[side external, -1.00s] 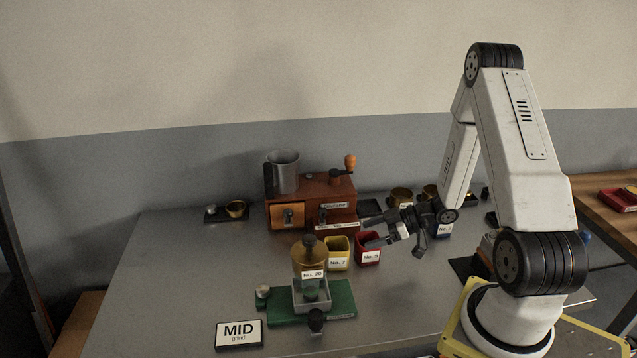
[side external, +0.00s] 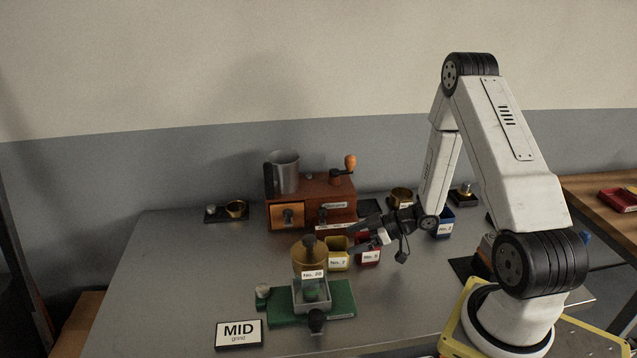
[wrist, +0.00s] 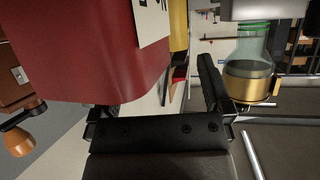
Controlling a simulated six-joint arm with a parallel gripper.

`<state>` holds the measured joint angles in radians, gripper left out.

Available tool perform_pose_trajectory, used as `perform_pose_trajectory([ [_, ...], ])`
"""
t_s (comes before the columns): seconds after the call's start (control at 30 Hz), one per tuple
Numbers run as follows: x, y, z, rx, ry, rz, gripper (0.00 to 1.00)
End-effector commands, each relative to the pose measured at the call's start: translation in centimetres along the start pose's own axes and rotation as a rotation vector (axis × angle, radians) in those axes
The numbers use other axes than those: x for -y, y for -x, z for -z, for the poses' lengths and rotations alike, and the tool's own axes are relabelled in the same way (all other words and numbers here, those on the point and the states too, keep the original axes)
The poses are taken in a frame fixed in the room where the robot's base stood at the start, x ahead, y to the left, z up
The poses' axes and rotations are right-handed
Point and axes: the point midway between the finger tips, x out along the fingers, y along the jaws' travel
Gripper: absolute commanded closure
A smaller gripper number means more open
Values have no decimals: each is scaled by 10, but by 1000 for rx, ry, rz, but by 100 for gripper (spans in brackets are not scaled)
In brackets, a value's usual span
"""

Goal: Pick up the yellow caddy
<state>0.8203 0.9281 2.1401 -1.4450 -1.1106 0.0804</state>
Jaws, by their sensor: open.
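The yellow caddy (side external: 338,263), labelled No. 7, stands upright on the metal table in the side view, just left of the red caddy (side external: 374,258). My gripper (side external: 356,240) is open and empty, reaching left over the red caddy, with its tips by the yellow caddy's upper right. It covers part of both. In the wrist view the red caddy (wrist: 85,50) fills the upper left, very close to my gripper (wrist: 158,88), and hides part of one finger. Only a strip of the yellow caddy (wrist: 179,25) shows behind it. I cannot tell whether a finger touches the red caddy.
The dosing device with amber top (side external: 310,255) on a green base (side external: 342,302) stands left of the yellow caddy. The wooden grinder (side external: 328,190) stands behind. A blue caddy (side external: 444,230) is to the right. The table's left front is mostly clear around the MID sign (side external: 239,334).

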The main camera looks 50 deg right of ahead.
Motion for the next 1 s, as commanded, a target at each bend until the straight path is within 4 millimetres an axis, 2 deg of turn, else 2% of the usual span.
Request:
perform_pose_trajectory([
  [0.1, 0, -15, -1, 1, 0, 4, 0],
  [0.3, 0, -31, -1, 1, 0, 1, 0],
  [0.87, 0, -32, 0, 1, 0, -1, 0],
  [0.97, 0, -32, -1, 2, 0, -1, 29],
  [1.0, 0, -32, -1, 2, 0, -1, 41],
])
